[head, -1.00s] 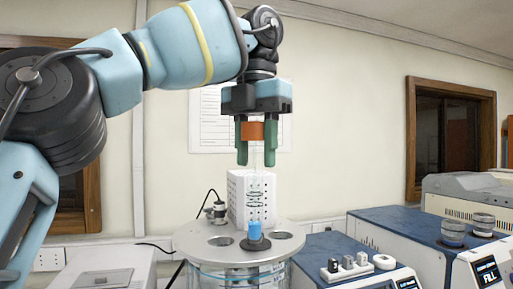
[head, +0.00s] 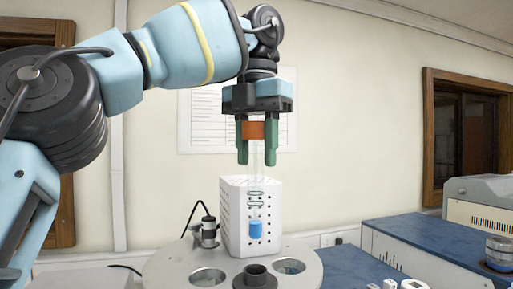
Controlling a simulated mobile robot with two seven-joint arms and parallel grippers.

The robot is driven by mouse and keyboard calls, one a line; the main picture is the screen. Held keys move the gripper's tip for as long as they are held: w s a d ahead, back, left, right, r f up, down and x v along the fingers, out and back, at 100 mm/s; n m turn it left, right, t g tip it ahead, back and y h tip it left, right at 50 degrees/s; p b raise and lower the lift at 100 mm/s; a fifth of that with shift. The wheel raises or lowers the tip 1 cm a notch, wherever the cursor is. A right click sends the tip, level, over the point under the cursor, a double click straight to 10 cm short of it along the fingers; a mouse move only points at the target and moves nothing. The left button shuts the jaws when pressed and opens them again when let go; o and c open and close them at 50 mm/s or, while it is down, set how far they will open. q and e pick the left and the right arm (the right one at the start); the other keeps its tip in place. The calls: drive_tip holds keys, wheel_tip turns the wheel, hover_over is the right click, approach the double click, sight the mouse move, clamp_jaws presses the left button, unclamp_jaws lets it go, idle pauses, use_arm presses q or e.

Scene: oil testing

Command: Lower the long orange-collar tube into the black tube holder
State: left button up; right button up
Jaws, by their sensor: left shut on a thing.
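My left gripper (head: 256,158) is shut on the orange collar (head: 253,131) of a long clear tube (head: 256,178). The tube hangs upright below the green fingers, with a blue lower end (head: 255,230). The black tube holder (head: 255,273) is a round socket on the light round plate (head: 175,272), near the bottom of the head view. The tube's lower end shows above the holder's mouth in the picture, apart from it and roughly in line sideways. Its offset in depth is hard to tell. My right gripper is not in view.
Two other round openings (head: 289,266) flank the holder on the plate. A white perforated box (head: 236,211) stands behind the tube, and a small metal fitting with a cable (head: 208,230) stands to its left. Blue-topped machines (head: 425,245) fill the right side.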

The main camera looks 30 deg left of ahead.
sight(256, 215)
use_arm(q)
drive_tip(key=shift+s+d+f, duration=0.1)
drive_tip(key=shift+s, duration=0.05)
drive_tip(key=shift+f, duration=1.95)
idle(0.6)
drive_tip(key=shift+f, duration=1.45)
drive_tip(key=shift+f, duration=1.95)
